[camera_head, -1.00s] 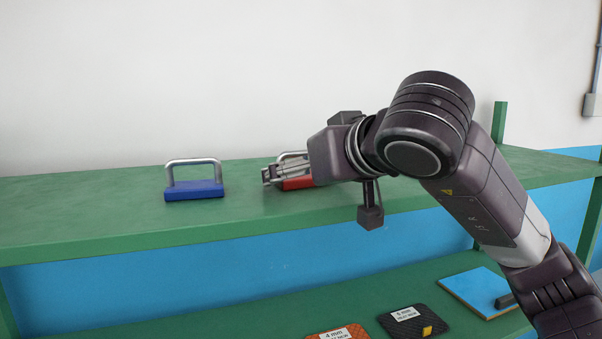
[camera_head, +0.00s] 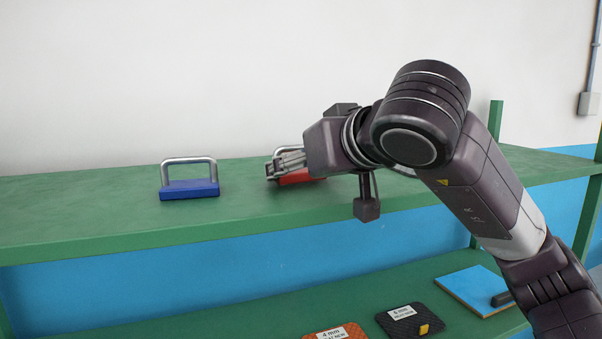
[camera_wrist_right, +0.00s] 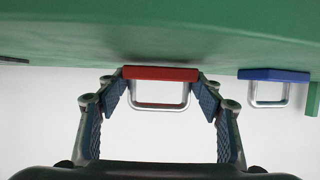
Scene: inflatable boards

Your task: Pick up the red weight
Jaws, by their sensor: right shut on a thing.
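The red weight (camera_head: 301,178) has a red block base and a silver loop handle. It is at the middle of the upper shelf, partly hidden by my right gripper (camera_head: 274,168). The gripper reaches in from the right and is shut on it. In the right wrist view, the red weight (camera_wrist_right: 160,73) lies between the two fingers of my right gripper (camera_wrist_right: 160,87), with its base at their tips. In the head view it looks slightly tilted and at most a little above the shelf. My left gripper is not in view.
A blue weight (camera_head: 189,189) with a silver handle stands to the left on the green upper shelf (camera_head: 100,215). The lower shelf holds an orange plate (camera_head: 325,336), a black plate (camera_head: 405,325) and a blue board (camera_head: 465,292). A white wall is behind.

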